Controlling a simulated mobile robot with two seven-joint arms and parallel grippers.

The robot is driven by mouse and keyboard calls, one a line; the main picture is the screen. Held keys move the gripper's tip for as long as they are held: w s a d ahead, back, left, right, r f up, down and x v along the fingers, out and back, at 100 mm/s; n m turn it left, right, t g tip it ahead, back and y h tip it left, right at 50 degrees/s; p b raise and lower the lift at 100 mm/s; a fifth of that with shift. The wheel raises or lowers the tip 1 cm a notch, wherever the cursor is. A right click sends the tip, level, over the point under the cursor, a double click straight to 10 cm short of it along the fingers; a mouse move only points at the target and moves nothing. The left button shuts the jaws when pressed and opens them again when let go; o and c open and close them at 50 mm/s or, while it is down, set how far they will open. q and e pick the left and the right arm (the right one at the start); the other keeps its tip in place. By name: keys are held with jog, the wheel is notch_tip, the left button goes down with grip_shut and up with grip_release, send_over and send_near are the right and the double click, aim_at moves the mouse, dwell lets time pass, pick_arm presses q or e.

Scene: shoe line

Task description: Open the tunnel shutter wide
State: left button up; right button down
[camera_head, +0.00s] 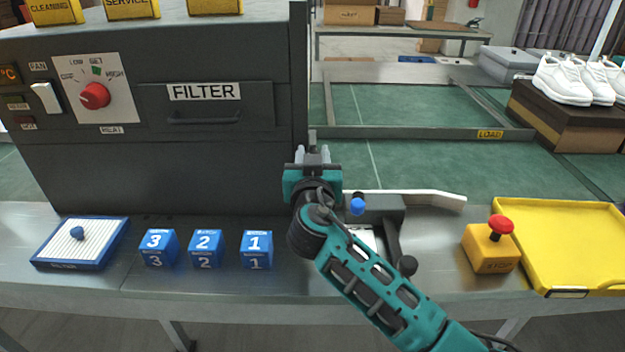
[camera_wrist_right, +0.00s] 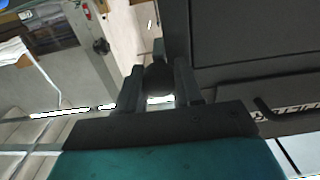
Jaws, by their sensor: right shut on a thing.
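The tunnel is the dark grey machine (camera_head: 150,170) on the left in the head view. Its shutter (camera_head: 298,70) appears as a narrow dark upright panel at the tunnel's right end, seen almost edge-on. How far it is open cannot be told. My right gripper (camera_head: 312,155) is beside the lower part of this edge. In the right wrist view its fingers (camera_wrist_right: 158,85) are shut on a dark round knob (camera_wrist_right: 158,78), beside the tunnel's dark wall. The knob seems to belong to the shutter, but the join is hidden. My left gripper is not in view.
Blue number blocks (camera_head: 206,248) and a framed filter (camera_head: 85,243) lie on the front bench. A yellow stop button box (camera_head: 490,250) and a yellow tray (camera_head: 570,235) are at right. The green belt (camera_head: 450,165) there is clear.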

pick_arm(q)
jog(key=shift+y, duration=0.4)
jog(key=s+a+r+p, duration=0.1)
jog(key=p, duration=0.2)
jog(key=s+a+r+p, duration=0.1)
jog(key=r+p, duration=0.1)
jog(key=p, duration=0.1)
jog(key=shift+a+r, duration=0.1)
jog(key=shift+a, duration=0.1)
pick_arm(e)
notch_tip(320, 180, up, 14)
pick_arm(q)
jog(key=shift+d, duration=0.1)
pick_arm(e)
jog(key=c, duration=0.9)
grip_release()
jog(key=shift+f, duration=0.1)
jog(key=shift+o, duration=0.7)
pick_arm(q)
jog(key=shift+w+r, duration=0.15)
pick_arm(e)
jog(key=shift+f, duration=0.1)
jog(key=shift+d, duration=0.1)
